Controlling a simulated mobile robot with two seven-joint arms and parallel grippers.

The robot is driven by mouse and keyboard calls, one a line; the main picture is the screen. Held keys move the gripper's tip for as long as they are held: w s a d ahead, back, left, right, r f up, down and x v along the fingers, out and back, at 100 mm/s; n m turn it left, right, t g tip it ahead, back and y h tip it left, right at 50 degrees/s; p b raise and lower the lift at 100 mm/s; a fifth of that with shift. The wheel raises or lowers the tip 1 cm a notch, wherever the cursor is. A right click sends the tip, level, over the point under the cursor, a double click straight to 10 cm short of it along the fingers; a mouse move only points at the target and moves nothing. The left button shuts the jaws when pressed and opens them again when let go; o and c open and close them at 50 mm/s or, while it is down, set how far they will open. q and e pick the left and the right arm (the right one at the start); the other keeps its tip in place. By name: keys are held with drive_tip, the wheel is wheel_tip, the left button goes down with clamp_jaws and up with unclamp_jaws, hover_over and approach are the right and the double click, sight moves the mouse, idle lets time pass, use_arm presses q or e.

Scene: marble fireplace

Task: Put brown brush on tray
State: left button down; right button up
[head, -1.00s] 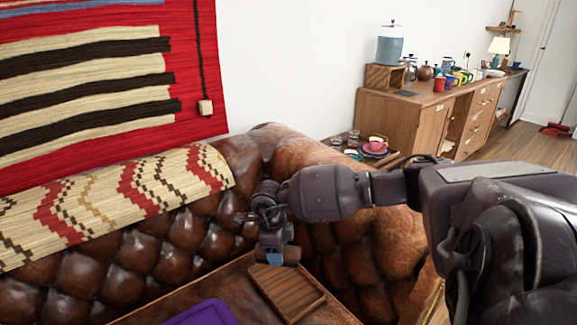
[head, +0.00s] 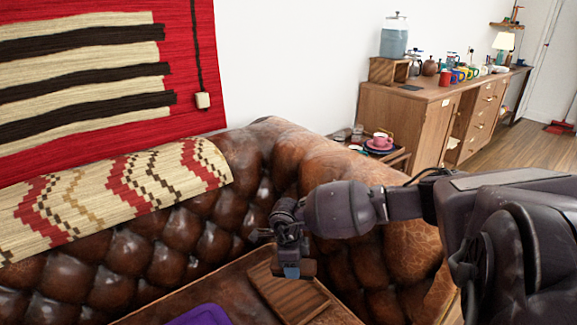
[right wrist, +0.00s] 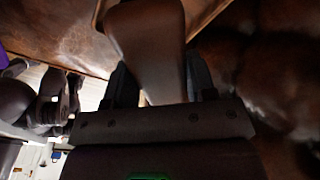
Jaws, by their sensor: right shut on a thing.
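The brown brush (right wrist: 148,45) shows in the right wrist view as a smooth brown piece between the two dark fingers. My right gripper (head: 291,271) is shut on it; in the head view the hand mostly hides the brush, and only a small brown part shows by the fingertips. The tray (head: 283,300) is a brown slatted wooden one in the lower middle of the head view. My right gripper appears over the tray's far part; its height above the tray is hard to tell. My left gripper is not in view.
The tray lies on a brown wooden surface (head: 228,277) in front of a tufted leather sofa (head: 150,255). A purple item (head: 200,316) lies left of the tray. A wooden sideboard (head: 405,120) with several mugs stands at the back right.

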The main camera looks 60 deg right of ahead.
wheel_tip(320, 180, down, 4)
drive_tip(key=shift+f+b, duration=0.15)
drive_tip(key=shift+b, duration=0.3)
drive_tip(key=shift+f, duration=0.4)
wheel_tip(320, 180, down, 4)
drive_tip(key=shift+s+f+b, duration=0.1)
drive_tip(key=shift+b, duration=0.8)
drive_tip(key=shift+f, duration=0.35)
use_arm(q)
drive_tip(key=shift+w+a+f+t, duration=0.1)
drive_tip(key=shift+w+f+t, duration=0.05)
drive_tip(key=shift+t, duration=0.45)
use_arm(e)
drive_tip(key=shift+f, duration=0.2)
drive_tip(key=o, duration=0.9)
